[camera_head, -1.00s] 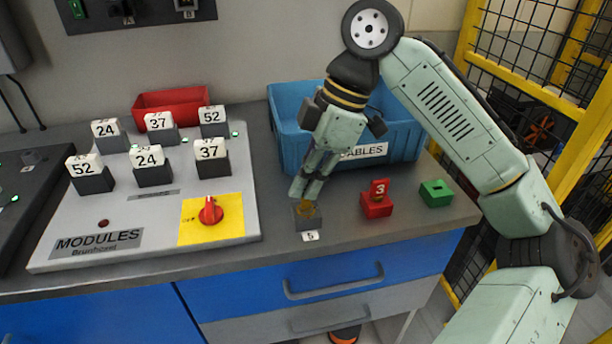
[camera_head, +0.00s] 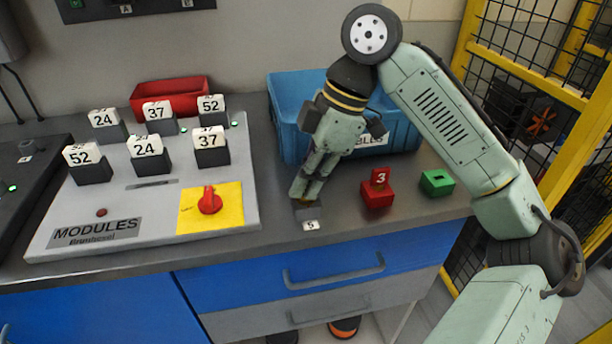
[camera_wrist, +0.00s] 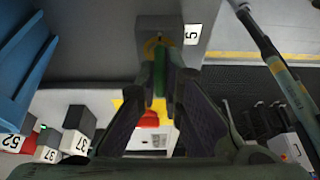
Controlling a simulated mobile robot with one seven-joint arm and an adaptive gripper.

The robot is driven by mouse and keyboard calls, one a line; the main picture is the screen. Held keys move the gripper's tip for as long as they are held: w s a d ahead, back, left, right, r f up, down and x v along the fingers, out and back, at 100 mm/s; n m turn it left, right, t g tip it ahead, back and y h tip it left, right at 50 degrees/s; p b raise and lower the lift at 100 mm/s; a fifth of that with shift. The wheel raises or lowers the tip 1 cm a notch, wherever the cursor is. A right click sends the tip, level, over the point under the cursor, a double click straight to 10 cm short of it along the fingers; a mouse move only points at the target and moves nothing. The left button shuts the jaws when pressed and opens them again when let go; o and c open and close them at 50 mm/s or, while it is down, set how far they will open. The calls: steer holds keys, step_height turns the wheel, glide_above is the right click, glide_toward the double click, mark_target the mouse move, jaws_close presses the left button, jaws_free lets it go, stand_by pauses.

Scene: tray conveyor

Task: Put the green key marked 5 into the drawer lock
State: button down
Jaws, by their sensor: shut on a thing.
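My gripper (camera_head: 306,196) points down at the grey lock block (camera_head: 309,213) with the white label 5 (camera_head: 310,225), at the front of the bench. In the wrist view the fingers (camera_wrist: 160,92) are shut on the green key (camera_wrist: 159,72). The key's far end is at the brass lock ring (camera_wrist: 157,44) on the grey block (camera_wrist: 180,24). I cannot tell whether the tip is inside the lock or just above it. The key's number is hidden. In the head view the fingers hide the key and most of the brass.
A red block with a red key marked 3 (camera_head: 379,190) and a green slotted block (camera_head: 437,183) stand right of the lock. A blue bin (camera_head: 283,112) is behind my gripper. The modules panel (camera_head: 150,232) lies left. Blue drawers (camera_head: 240,280) are below the bench edge.

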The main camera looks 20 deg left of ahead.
steer(key=shift+f, duration=0.15)
steer(key=c, duration=1.7)
jaws_free()
steer(key=shift+o, duration=0.2)
steer(key=v, duration=1.2)
